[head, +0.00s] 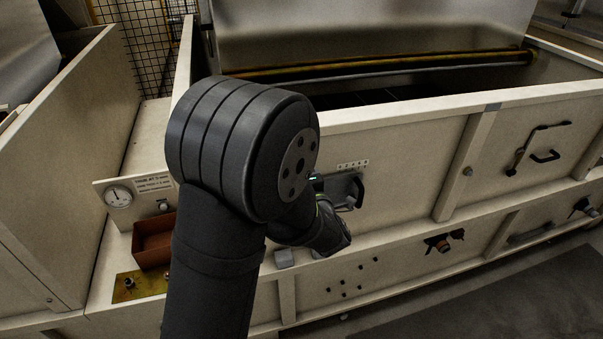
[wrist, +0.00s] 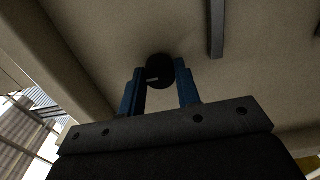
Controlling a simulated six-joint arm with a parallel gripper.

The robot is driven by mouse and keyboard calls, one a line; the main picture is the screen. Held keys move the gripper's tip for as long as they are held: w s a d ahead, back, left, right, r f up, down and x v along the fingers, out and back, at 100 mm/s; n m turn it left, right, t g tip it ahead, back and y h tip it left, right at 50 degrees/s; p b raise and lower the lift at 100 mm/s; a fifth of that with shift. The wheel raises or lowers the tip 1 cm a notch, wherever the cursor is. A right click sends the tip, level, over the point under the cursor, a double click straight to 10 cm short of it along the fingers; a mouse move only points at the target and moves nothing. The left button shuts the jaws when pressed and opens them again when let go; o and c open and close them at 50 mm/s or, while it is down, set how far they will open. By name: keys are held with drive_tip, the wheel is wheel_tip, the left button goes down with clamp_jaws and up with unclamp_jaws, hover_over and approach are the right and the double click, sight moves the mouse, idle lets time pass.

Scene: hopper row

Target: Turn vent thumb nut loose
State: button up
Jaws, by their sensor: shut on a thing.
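The vent thumb nut (wrist: 160,71) is a dark, round knob with a small light mark, set against a pale panel in the wrist view. My gripper (wrist: 160,80) has two blue fingers, one on each side of the knob, and is shut on it. In the head view my dark arm covers the middle left, and I cannot make out the nut or the fingertips there. How far the nut is turned does not show.
A gauge (head: 118,196) sits on a labelled panel at the left, above a red-brown bin (head: 153,250) and a brass plate (head: 128,287). A dark handle (head: 353,190) is on the hopper front beside my arm. A dark bar (wrist: 216,28) shows in the wrist view.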

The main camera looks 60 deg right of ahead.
drive_tip(key=o, duration=1)
drive_tip(key=v, duration=1.7)
drive_tip(key=shift+s+a+r, duration=0.1)
drive_tip(key=shift+s+a, duration=0.05)
drive_tip(key=x, duration=1.7)
drive_tip(key=shift+d, duration=0.2)
drive_tip(key=shift+a, duration=0.1)
